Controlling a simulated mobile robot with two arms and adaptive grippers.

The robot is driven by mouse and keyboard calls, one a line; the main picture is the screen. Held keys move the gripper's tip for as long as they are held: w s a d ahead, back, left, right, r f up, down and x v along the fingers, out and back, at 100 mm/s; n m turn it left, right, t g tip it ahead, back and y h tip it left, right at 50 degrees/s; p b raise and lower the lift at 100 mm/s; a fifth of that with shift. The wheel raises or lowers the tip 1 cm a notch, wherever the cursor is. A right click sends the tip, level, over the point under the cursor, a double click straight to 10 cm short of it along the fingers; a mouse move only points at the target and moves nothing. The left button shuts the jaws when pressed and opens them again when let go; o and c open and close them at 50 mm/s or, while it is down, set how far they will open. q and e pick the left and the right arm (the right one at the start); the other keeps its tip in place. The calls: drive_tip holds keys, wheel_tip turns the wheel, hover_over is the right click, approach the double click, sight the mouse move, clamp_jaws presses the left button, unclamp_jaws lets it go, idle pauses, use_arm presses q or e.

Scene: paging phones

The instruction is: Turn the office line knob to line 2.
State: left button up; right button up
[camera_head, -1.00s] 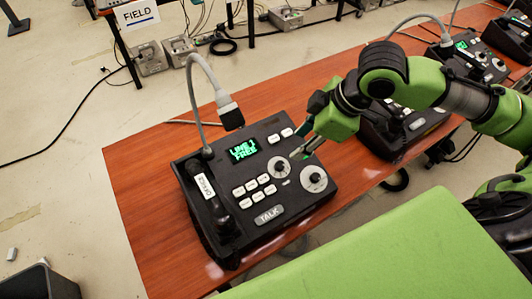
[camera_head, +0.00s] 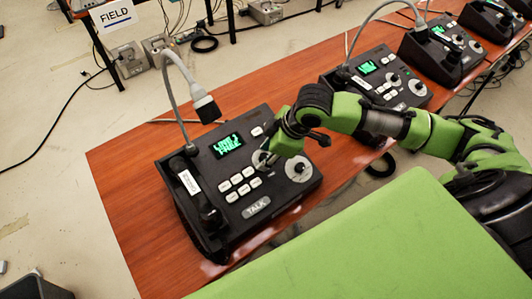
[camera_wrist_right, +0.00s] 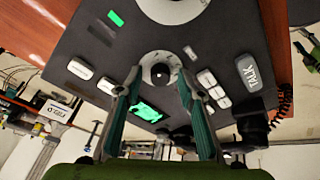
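The black office phone (camera_head: 225,215) stands on the wooden table, with a label on its handset (camera_head: 190,181). Its green display (camera_head: 227,144) appears to read line 2, though the text is small and blurred. My right gripper (camera_head: 267,158) is over the upper line knob (camera_head: 260,159), covering part of it. In the right wrist view the right gripper (camera_wrist_right: 160,74) has its fingers apart on either side of that round pale knob (camera_wrist_right: 160,63), with narrow gaps showing. The phone's display (camera_wrist_right: 148,112) lies between the fingers there. My left gripper is not in view.
A second knob (camera_head: 298,168) is close by on the same phone; it also shows in the right wrist view (camera_wrist_right: 172,8). A gooseneck microphone (camera_head: 206,108) rises behind the panel. Another phone (camera_head: 385,85) stands further right. The table's left part (camera_head: 125,190) is bare.

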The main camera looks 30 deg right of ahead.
clamp_jaws()
drive_tip(key=shift+r, duration=0.1)
drive_tip(key=shift+s+r+m+p, duration=0.15)
drive_tip(key=shift+m+p, duration=0.45)
drive_tip(key=shift+p, duration=0.45)
drive_tip(key=m+p, duration=0.4)
drive_tip(key=p, duration=0.2)
drive_tip(key=shift+a+t+h, duration=0.1)
drive_tip(key=shift+t+h, duration=0.3)
drive_tip(key=shift+m+p, duration=1.2)
drive_tip(key=shift+m, duration=0.2)
drive_tip(key=shift+f, duration=0.2)
